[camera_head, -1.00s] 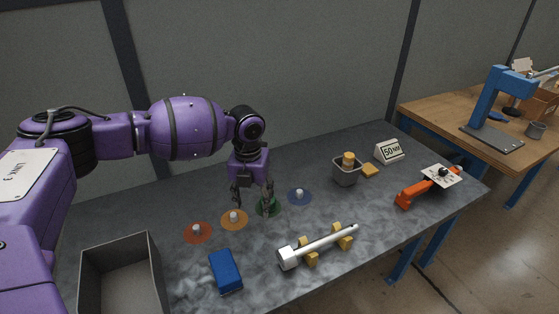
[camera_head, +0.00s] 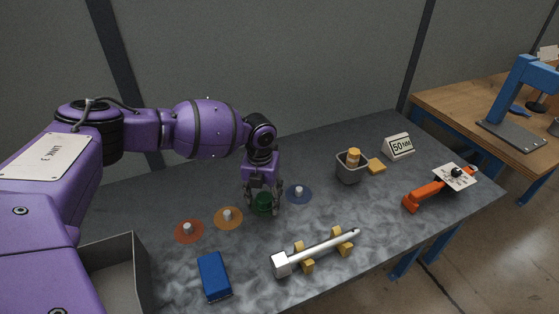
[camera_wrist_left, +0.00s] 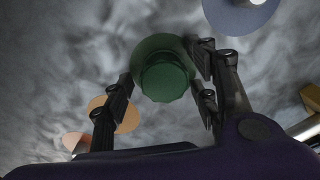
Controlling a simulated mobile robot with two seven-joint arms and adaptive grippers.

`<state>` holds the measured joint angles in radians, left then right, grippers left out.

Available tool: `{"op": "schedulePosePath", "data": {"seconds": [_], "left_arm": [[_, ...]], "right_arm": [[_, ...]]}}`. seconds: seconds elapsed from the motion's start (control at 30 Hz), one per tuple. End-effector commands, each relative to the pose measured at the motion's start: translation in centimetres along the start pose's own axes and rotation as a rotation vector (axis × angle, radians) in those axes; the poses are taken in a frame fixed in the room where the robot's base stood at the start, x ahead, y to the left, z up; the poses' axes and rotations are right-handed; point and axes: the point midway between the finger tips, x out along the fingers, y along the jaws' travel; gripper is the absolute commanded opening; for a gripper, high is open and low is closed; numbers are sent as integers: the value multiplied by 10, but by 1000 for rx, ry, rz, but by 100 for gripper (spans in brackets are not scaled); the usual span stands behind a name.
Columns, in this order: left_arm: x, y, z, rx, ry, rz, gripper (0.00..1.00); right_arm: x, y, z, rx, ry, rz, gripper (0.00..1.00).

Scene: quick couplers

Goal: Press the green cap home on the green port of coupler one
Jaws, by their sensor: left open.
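The green cap (camera_head: 264,202) stands at the green disc in the row of coloured discs on the grey table. It also shows in the left wrist view (camera_wrist_left: 166,80), in front of the green disc (camera_wrist_left: 157,43). My left gripper (camera_head: 264,208) points down at the cap, with one finger on each side of it. In the left wrist view its open fingers (camera_wrist_left: 165,83) stand apart, with dark surface visible between the left finger and the cap. The cap hides the port beneath it, so I cannot tell how far down it sits. My right gripper is not in view.
Orange (camera_head: 228,217), red (camera_head: 188,231) and blue (camera_head: 299,193) discs carry pale studs beside it. A silver rod tool (camera_head: 318,247) rests on yellow blocks in front. A blue block (camera_head: 214,276), grey bin (camera_head: 139,270), small grey container (camera_head: 350,171) and orange tool (camera_head: 426,193) surround the area.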

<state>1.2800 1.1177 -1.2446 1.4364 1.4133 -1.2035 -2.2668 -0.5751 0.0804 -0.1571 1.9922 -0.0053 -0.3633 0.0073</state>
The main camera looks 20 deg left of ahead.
Motion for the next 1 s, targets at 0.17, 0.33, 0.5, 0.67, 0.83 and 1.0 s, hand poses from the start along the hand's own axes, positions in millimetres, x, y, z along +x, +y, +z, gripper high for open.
{"op": "schedulePosePath", "data": {"seconds": [0.17,0.33,0.5,0.67,0.83,1.0], "left_arm": [[4,1,-1,-1,2,1,54],[4,1,-1,-2,2,1,49],[4,1,-1,-2,2,1,26],[4,1,-1,-2,2,2,31],[4,2,-1,-2,2,2,9],[3,2,-1,-2,2,2,2]], "right_arm": [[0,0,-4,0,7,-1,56],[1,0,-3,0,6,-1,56],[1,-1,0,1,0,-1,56],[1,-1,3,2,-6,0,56],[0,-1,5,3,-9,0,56],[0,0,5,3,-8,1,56]]}}
